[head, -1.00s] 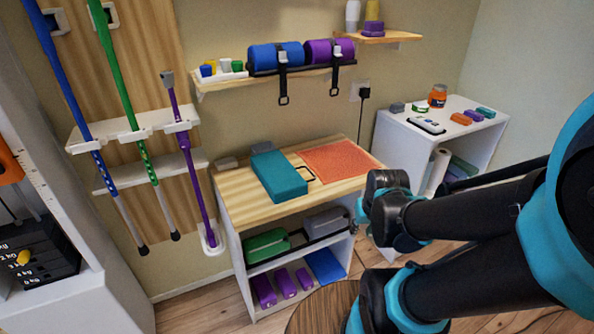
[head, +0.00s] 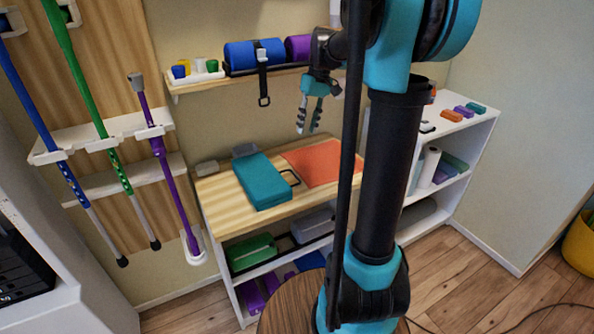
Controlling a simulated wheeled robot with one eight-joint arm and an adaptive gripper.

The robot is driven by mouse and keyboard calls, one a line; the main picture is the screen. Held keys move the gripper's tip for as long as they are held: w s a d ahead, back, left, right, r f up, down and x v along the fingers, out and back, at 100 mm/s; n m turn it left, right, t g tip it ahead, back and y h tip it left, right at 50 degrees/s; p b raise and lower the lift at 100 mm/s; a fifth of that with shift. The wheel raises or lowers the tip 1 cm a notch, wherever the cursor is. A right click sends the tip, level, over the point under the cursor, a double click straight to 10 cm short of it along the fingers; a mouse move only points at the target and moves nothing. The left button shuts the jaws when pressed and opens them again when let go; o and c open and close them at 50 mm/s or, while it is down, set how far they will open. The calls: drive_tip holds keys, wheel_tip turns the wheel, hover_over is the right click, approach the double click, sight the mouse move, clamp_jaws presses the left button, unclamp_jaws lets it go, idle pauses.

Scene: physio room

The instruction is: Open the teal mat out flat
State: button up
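The teal mat (head: 262,183) lies as a thick folded block on the wooden top of the shelf unit (head: 226,203). A black loop handle (head: 291,178) shows at its right side. My gripper (head: 307,130) hangs in the air above the back of the top, up and to the right of the teal mat, fingers pointing down. Its two fingers are apart with nothing between them. It does not touch the mat.
A flat orange-red mat (head: 313,163) lies right of the teal mat. A grey block (head: 244,150) sits behind it, and another grey item (head: 207,168) is at the back left. A wall shelf (head: 205,84) with blue and purple rolls is above. Poles (head: 165,165) stand at left.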

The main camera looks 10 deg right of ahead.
drive_tip(key=x, duration=1.7)
drive_tip(key=shift+w+a+f, duration=0.1)
drive_tip(key=shift+a, duration=0.05)
clamp_jaws()
